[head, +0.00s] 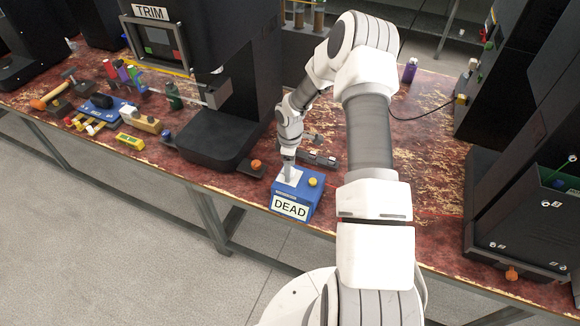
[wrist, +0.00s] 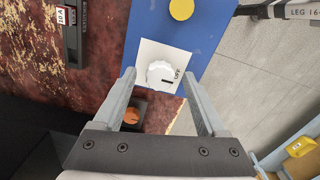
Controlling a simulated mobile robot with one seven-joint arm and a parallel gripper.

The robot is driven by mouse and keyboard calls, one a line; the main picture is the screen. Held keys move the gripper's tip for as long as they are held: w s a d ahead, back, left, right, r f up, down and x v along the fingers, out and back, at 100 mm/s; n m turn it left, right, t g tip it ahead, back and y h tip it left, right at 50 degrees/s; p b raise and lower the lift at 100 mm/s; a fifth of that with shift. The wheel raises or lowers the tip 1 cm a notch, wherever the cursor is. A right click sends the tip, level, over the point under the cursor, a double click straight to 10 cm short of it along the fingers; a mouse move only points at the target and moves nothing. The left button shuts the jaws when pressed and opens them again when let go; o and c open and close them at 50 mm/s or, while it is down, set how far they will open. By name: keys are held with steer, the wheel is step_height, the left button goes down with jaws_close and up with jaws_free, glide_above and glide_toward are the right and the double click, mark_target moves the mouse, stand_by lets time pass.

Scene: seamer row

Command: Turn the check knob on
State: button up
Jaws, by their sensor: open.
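A white scalloped knob (wrist: 158,72) sits on a white plate (wrist: 150,52) on top of a blue box (wrist: 205,30). A short dark mark on the knob points toward small lettering on the plate that looks like "OFF". In the head view the blue box (head: 310,200) has a front label reading DEAD, and my gripper (head: 288,175) is over its plate, hiding the knob. In the wrist view my gripper (wrist: 158,76) is open, with one fingertip on each side of the knob. I cannot tell whether the fingers touch it.
A yellow button (wrist: 181,8) is on the same box. An orange knob (head: 256,164) on a dark base sits left of the box, near the black TRIM machine (head: 205,140). The box stands near the table's front edge. Tools and small parts lie at the left.

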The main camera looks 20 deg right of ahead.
jaws_close()
stand_by(0.3)
steer(key=shift+m+b, duration=0.3)
steer(key=shift+b, duration=0.1)
steer(key=m+b, duration=0.2)
steer(key=m, duration=0.1)
steer(key=shift+f, duration=0.15)
steer(key=m+b, duration=0.4)
steer(key=m, duration=0.1)
steer(key=m+b, duration=0.2)
steer(key=m, duration=0.3)
steer(key=shift+a, duration=0.1)
steer(key=shift+m+b, duration=0.8)
steer(key=shift+m, duration=1.3)
steer(key=shift+r, duration=0.2)
